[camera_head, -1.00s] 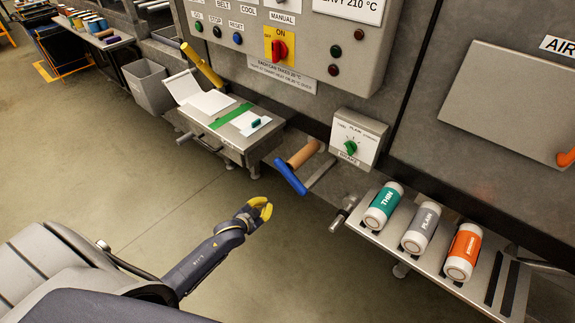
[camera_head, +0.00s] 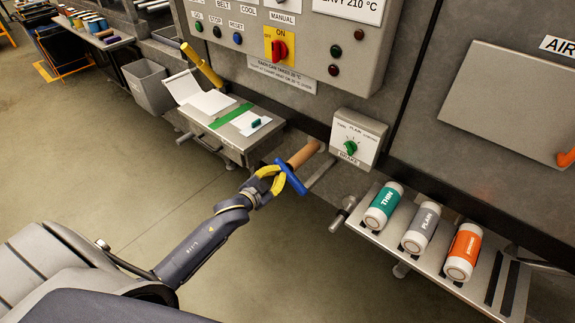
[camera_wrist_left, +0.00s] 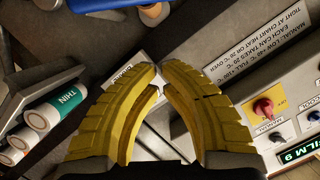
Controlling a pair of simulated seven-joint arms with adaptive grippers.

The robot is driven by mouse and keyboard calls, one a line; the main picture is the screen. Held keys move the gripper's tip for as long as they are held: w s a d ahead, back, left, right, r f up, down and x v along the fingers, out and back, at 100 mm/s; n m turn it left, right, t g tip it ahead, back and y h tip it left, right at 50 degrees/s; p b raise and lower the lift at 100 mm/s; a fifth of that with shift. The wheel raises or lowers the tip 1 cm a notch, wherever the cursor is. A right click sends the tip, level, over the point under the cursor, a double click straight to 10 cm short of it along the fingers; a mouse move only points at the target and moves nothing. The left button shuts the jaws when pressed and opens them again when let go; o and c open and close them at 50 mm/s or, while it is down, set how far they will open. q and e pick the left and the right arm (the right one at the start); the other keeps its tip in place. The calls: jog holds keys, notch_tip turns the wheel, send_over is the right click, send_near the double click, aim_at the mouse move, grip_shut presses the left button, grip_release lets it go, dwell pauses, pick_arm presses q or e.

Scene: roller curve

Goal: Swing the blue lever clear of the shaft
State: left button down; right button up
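The blue lever (camera_head: 292,179) lies slantwise across the near end of the tan roller on the shaft (camera_head: 303,154), below the brake box. My right gripper is out of view.
A brake box (camera_head: 357,138) with a green knob stands right of the shaft. A shelf (camera_head: 487,290) holds the THIN can (camera_head: 383,205), a PLAIN can (camera_head: 421,228) and an orange can (camera_head: 464,251). A metal table (camera_head: 222,140) stands left. The floor in front is clear.

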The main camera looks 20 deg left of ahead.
pick_arm(q)
jog(key=shift+w, duration=0.1)
send_over(287, 171)
jog(key=d, duration=0.2)
jog(key=shift+s+d+f, duration=0.1)
jog(key=shift+s+f, duration=0.05)
jog(key=shift+f, duration=0.35)
jog(key=shift+s+d+f, duration=0.1)
jog(key=shift+f, duration=0.4)
jog(key=shift+w+a+f, duration=0.1)
jog(key=shift+a+f, duration=0.3)
jog(key=shift+f, duration=0.25)
jog(key=shift+w+a+f, duration=0.1)
jog(key=shift+a+f, duration=0.3)
jog(key=shift+f, duration=0.2)
jog(key=shift+a+f, duration=0.3)
jog(key=shift+f, duration=0.2)
jog(key=shift+a, duration=0.15)
